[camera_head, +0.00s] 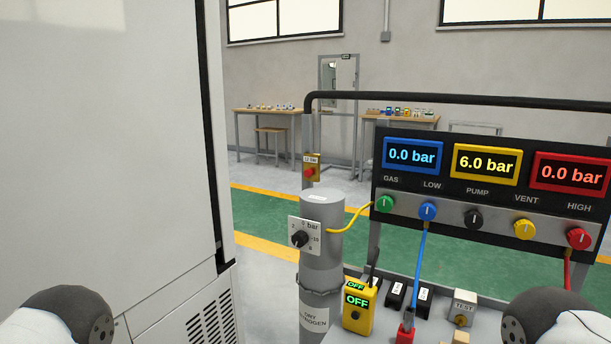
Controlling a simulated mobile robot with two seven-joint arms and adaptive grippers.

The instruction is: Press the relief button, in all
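No label reading "relief" can be made out. A small red button or knob (309,172) sits on a yellow plate with a tiny unreadable label, on the post at the left of the black-railed frame. Neither gripper shows. Only rounded dark and white parts of my arms show at the bottom left and bottom right corners.
A gauge panel (480,178) reads 0.0, 6.0 and 0.0 bar above several coloured knobs. A grey nitrogen cylinder (321,262) with a dial stands left of it. A yellow device (359,307) reads OFF. A tall white cabinet (105,140) fills the left.

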